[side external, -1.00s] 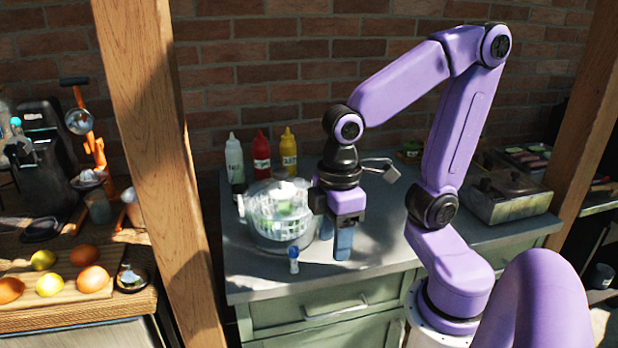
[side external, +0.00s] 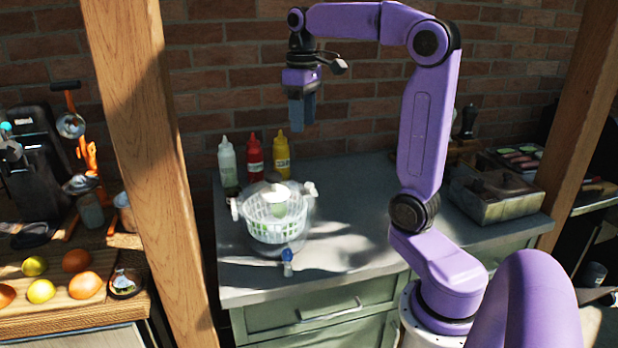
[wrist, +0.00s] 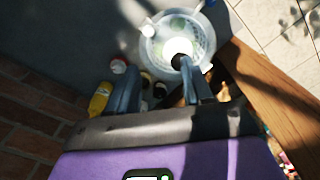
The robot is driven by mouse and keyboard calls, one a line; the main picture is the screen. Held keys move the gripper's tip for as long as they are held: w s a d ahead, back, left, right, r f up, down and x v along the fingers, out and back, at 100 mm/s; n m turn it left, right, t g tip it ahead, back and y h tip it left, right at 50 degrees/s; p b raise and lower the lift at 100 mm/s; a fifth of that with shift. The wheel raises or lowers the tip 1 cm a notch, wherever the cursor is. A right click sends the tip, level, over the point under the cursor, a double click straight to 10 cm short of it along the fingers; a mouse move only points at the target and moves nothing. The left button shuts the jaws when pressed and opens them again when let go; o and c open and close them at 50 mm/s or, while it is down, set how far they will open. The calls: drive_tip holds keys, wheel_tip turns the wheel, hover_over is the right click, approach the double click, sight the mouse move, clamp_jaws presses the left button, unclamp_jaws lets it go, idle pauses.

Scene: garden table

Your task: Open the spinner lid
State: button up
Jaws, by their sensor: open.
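The salad spinner (side external: 274,224) stands on the grey counter, with a clear outer bowl and a pale slotted basket holding something green. A clear lid appears to sit on top, but glare hides its edge and I cannot tell whether it is closed. White side pieces stick out left and right. The spinner also shows at the top of the wrist view (wrist: 152,48), with a dark knob-like part on its near side. My gripper (side external: 302,128) points down, high above the counter behind the spinner. Its fingers (wrist: 160,92) are apart, with nothing between them.
White, red and yellow squeeze bottles (side external: 254,158) stand behind the spinner against the brick wall. A small blue-topped item (side external: 287,262) is in front of it. A wooden post (side external: 160,180) rises at left. A metal box (side external: 497,193) is at right. The counter's middle is clear.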

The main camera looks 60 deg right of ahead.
sight(309, 183)
drive_tip(key=shift+m, duration=0.4)
drive_tip(key=f, duration=0.5)
drive_tip(key=d+f, duration=0.1)
drive_tip(key=f, duration=0.5)
drive_tip(key=d+f, duration=0.1)
drive_tip(key=f, duration=0.4)
drive_tip(key=shift+s+d+f, duration=0.1)
drive_tip(key=shift+d+f, duration=0.1)
clamp_jaws()
